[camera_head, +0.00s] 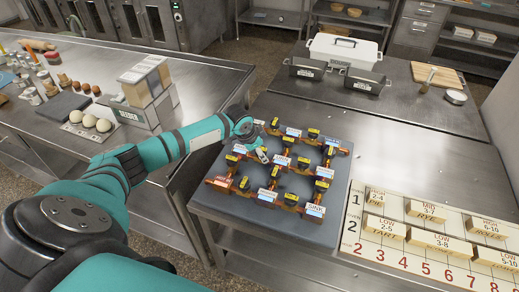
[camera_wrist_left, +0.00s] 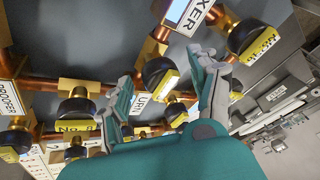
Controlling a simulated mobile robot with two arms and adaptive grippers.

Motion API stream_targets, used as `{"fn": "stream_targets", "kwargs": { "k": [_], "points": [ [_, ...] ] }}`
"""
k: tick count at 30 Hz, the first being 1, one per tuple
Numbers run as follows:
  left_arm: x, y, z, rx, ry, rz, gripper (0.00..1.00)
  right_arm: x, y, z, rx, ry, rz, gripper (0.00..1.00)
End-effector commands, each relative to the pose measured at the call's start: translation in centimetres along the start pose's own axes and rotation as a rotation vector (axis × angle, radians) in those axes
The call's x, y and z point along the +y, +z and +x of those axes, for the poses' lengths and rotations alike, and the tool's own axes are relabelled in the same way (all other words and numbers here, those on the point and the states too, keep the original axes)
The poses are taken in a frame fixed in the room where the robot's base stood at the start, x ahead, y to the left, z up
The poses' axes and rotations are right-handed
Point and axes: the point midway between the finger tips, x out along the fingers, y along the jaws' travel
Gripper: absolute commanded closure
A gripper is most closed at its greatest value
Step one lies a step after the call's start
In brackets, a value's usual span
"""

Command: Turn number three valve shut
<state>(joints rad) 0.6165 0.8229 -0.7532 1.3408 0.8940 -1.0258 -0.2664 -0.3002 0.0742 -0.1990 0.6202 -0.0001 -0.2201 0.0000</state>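A dark board (camera_head: 230,200) carries a grid of copper pipes with several valves, each with a black knob and yellow tag, and white labels between them. My left gripper (camera_head: 262,155) hangs over the upper left part of the grid. In the left wrist view its two fingers (camera_wrist_left: 168,72) are spread apart, with a valve knob (camera_wrist_left: 158,74) showing between them; I cannot tell if they touch it. That knob's tag number is not readable. Another valve (camera_wrist_left: 75,106) has a tag starting "No." whose digit is unclear. I cannot pick out number three. My right gripper is out of view.
A number board (camera_head: 430,238) with wooden label blocks lies right of the valve board. A cutting board (camera_head: 437,76) lies at the back right. A left counter (camera_head: 200,80) holds eggs, dough balls and boxes.

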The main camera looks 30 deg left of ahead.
Motion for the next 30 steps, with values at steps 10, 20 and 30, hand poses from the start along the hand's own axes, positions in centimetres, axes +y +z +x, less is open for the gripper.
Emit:
{"fn": "stream_targets", "kwargs": {
  "k": [10, 20, 30],
  "points": [
    [0.0, 0.0, 0.0, 0.000, 0.000, 0.000, 0.84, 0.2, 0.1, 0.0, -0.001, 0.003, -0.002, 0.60],
    [0.0, 0.1, 0.0, 0.004, 0.009, 0.021, 0.93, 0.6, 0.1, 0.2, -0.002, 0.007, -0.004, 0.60],
    [-0.2, 0.2, 0.2, 0.044, 0.082, 0.193, 0.93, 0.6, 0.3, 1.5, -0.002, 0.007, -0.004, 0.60]
  ]
}}
